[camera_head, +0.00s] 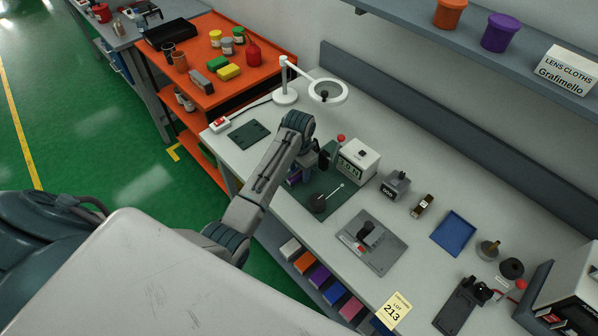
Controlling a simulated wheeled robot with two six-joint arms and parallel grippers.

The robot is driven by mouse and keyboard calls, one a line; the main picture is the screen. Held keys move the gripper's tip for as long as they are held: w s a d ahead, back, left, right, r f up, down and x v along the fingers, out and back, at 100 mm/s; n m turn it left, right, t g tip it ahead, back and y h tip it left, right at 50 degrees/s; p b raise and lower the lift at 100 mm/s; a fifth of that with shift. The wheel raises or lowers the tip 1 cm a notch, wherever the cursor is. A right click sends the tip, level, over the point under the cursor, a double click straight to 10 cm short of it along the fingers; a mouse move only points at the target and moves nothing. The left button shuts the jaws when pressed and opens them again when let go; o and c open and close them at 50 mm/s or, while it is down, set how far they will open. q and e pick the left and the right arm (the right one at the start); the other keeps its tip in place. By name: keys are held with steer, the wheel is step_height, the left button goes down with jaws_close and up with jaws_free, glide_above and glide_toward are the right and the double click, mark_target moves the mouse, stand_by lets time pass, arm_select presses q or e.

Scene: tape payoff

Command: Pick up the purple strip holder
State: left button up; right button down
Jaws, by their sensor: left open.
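A small purple thing (294,179), which looks like the purple strip holder, is on the bench at the edge of the dark green mat (330,206). My arm partly hides it, so its full shape is unclear. My left gripper (309,168) is open and points down close beside it, in front of the white box with a green display (358,160). I cannot tell whether the fingers are around the purple thing or only next to it. My right gripper is not in view.
A round dark object with a thin rod (318,202) sits on the mat. A magnifier lamp (327,91) stands behind. A grey fixture plate (371,243), a small grey device (395,185) and a blue tray (454,233) lie to the right. Coloured bins (320,275) line the front shelf.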

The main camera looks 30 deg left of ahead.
arm_select(q)
jaws_close()
steer(key=shift+r, duration=0.1)
